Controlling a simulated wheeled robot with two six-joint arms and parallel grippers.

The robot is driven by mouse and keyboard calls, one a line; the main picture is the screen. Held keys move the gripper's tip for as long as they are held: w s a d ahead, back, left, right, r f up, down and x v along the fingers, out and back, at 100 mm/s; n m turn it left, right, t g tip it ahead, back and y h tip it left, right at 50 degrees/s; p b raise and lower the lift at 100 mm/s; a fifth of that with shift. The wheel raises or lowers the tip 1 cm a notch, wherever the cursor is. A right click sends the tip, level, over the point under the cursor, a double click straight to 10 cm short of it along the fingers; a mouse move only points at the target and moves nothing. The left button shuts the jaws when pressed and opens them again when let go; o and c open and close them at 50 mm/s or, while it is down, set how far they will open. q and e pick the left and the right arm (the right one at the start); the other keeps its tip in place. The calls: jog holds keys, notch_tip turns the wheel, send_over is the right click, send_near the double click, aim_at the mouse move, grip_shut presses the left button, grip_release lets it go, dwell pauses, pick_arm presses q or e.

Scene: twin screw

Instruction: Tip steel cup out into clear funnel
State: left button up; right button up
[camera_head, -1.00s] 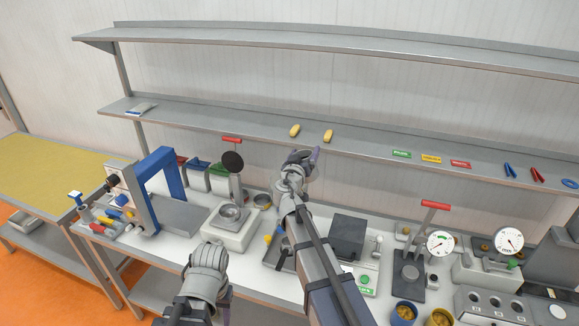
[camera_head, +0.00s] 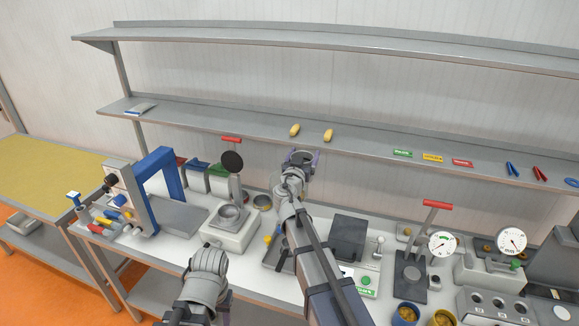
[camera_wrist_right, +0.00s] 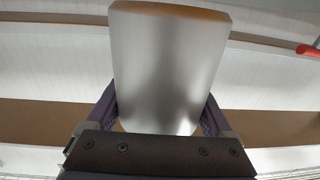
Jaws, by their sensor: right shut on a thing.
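My right gripper (camera_head: 302,163) is raised in front of the lower shelf, near the middle of the head view. It is shut on the steel cup (camera_wrist_right: 170,65), whose smooth grey wall fills the middle of the right wrist view between the two purple fingers. I cannot make out the clear funnel in either view.
A scale with a steel dish (camera_head: 230,213) and a blue-framed press (camera_head: 155,185) stand left of my right arm. A dark box (camera_head: 349,238), a red-handled lever press (camera_head: 411,268) and dial gauges (camera_head: 442,244) stand right. Two yellow pieces (camera_head: 328,135) lie on the shelf.

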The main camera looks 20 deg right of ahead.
dwell(0.4)
notch_tip(320, 180, up, 3)
jog(key=p, duration=0.3)
jog(key=shift+f, duration=0.1)
dwell(0.4)
